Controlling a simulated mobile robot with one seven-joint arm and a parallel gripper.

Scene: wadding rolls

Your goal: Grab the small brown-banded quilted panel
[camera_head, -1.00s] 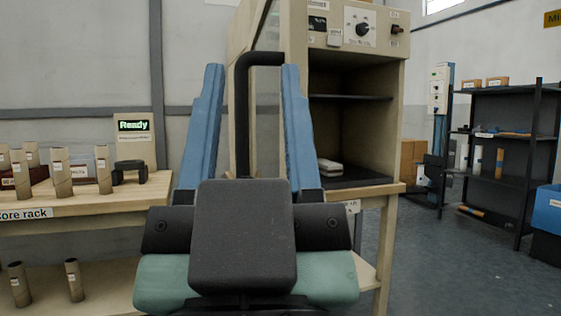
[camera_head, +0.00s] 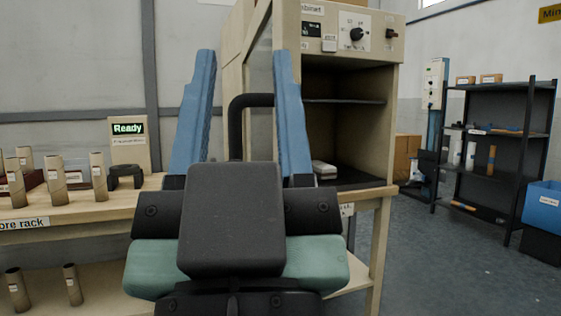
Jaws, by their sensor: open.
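My gripper (camera_head: 244,56) points away from me, its two blue fingers wide apart with nothing held between them. A pale, flat, rounded piece (camera_head: 324,169) lies inside the open cabinet (camera_head: 392,120), on its dark floor, right of the right finger. It may be the small quilted panel, but it is too small here to show quilting or a brown band, and its left end is near the cabinet's edge. No other quilted panel is clearly visible.
A black bent handle (camera_head: 236,125) shows between my fingers, by the cabinet's left side. A core rack (camera_head: 75,213) with several brown tubes and a "Ready" sign (camera_head: 128,129) stands left. Dark shelving (camera_head: 515,150) and a blue bin (camera_head: 544,208) stand right. Floor between is clear.

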